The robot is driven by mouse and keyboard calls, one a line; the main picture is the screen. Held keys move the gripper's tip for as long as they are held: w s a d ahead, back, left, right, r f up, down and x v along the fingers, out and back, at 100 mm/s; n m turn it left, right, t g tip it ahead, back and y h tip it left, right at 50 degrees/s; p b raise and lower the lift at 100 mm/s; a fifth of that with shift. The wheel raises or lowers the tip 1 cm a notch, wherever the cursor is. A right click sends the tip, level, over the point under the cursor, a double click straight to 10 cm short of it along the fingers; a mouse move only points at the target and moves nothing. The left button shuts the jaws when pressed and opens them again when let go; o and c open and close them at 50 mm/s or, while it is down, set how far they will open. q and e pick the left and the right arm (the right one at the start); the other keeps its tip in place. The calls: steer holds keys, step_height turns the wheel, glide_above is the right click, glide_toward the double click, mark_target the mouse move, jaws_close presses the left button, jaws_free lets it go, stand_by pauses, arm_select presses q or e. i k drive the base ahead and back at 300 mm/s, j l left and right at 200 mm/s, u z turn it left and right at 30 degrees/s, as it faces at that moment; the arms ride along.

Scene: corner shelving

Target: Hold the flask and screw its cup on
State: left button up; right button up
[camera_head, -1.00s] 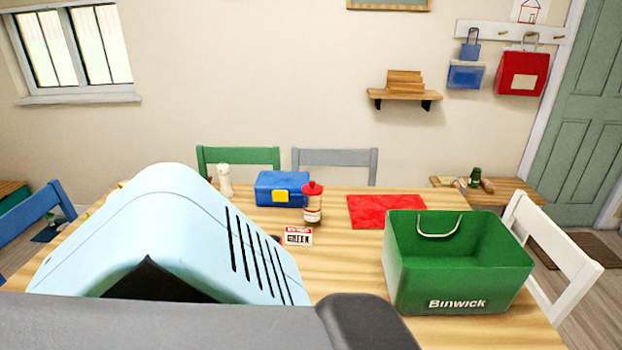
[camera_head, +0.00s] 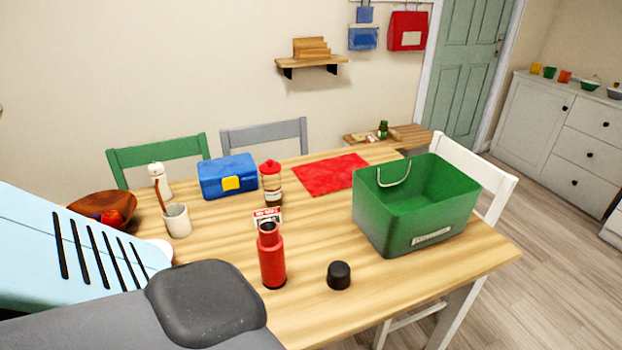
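A red flask (camera_head: 271,259) stands upright on the wooden table, near its front edge, with its metal neck uncovered. A black cup (camera_head: 339,275) sits on the table to the right of the flask, apart from it. Neither of my grippers shows in the head view, so I cannot see whether they are open or shut. Nothing touches the flask or the cup.
A green crate (camera_head: 408,229) stands right of the cup. Behind the flask are a small card (camera_head: 266,215), a red-topped bottle (camera_head: 272,185), a blue lunch box (camera_head: 228,178) and a red cloth (camera_head: 331,173). A white mug (camera_head: 177,221) and brown bowl (camera_head: 101,212) stand left.

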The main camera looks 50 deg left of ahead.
mark_target(270, 247)
steer(key=k+j, duration=0.8)
